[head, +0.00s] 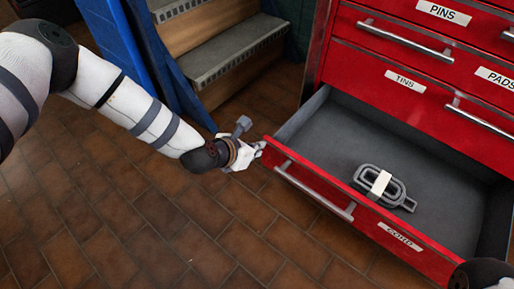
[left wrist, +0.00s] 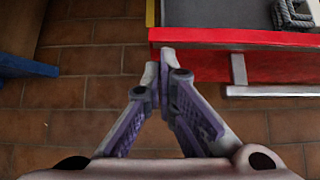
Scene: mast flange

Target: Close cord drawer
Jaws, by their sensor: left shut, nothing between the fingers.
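The cord drawer (head: 345,205) is the lowest red drawer in view and stands pulled out, with a long metal handle (head: 315,192) and a white label (head: 400,238) too small to read surely. A grey coiled cord (head: 373,186) with a pale band lies inside. My left gripper (head: 259,148) is shut and empty at the left front corner of the drawer. In the left wrist view, its fingertips (left wrist: 160,73) are beside the left end of the red drawer front (left wrist: 203,67); I cannot tell whether they touch. My right gripper is not in view.
Closed red drawers labelled TINS (head: 405,81), PADS and PINS are above, with protruding handles. Grey-topped steps (head: 235,60) and a blue upright (head: 150,60) stand behind my left arm. The brown tile floor (head: 220,235) before the drawer is clear.

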